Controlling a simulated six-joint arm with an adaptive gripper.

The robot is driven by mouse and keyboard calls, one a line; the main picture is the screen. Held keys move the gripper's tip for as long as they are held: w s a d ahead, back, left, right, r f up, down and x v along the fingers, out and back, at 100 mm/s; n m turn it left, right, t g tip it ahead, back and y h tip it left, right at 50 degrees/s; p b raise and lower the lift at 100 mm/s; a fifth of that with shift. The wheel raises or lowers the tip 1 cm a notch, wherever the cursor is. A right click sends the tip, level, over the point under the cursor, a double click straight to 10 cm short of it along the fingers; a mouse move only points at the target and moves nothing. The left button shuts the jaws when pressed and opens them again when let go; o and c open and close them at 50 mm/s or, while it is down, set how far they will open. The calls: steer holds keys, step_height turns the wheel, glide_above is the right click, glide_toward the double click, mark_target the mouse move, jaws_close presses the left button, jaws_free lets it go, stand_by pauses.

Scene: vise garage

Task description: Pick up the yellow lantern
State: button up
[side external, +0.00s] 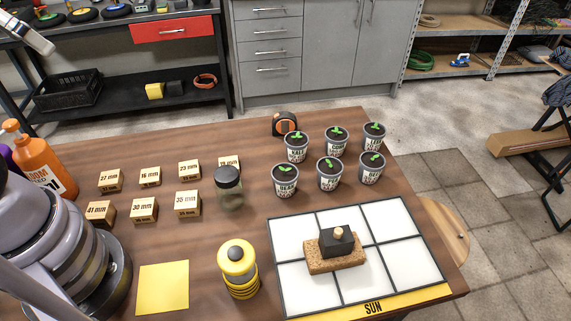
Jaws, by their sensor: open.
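The yellow lantern (238,272) stands upright on the wooden table near its front edge. It is a short yellow cylinder with dark bands and a grey and yellow top. It stands between a yellow square sheet (163,287) on its left and a white gridded board (295,222) on its right, with nothing on top of it. My arm's base fills the lower left corner.
A dark-lidded jar (229,188) stands behind the lantern. Several labelled wooden blocks (144,210) are at left, several potted seedlings (330,174) at back right. A sponge (318,262) with a black block (337,240) lies on the board. An orange bottle (42,160) stands far left.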

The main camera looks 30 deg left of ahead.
steer(key=w+d+f+n+g+h, duration=0.2)
steer(key=w+d+f+g+h, duration=0.15)
steer(key=f+g, duration=0.25)
steer(key=n+g+h, duration=0.7)
steer(key=n+h, duration=0.4)
steer(key=h, duration=0.2)
glide_toward(232, 247)
steer(key=shift+f+x, duration=0.2)
steer(key=shift+x, duration=5.4)
steer(key=c, duration=1.3)
